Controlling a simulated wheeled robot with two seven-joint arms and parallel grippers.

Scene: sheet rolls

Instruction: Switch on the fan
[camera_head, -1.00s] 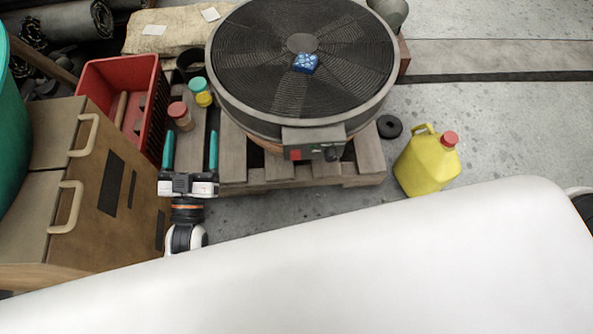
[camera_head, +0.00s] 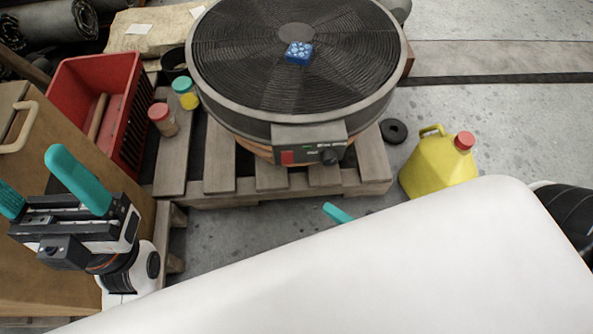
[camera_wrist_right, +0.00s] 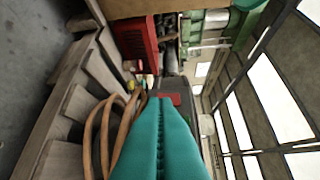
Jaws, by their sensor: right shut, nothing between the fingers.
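The large round fan (camera_head: 250,85) lies face up on a wooden pallet. Its control box (camera_head: 310,137) faces me, with a red switch (camera_head: 287,157) and a black knob (camera_head: 328,156). My right gripper (camera_head: 337,213) shows only as a teal fingertip above my white body, in front of the pallet and apart from the box. In the right wrist view its two fingers (camera_wrist_right: 161,102) are pressed together, empty, and point towards the control box (camera_wrist_right: 178,86); contact cannot be told. My left gripper (camera_head: 42,190) is open and empty at the left, over the brown case.
A blue box (camera_head: 299,52) lies on the fan grille. A red crate (camera_head: 85,75), jars (camera_head: 162,118) and the brown case (camera_head: 60,130) stand left. A yellow canister (camera_head: 435,168) and black ring (camera_head: 394,131) are right. The pallet (camera_head: 200,180) edge faces me; floor before it is clear.

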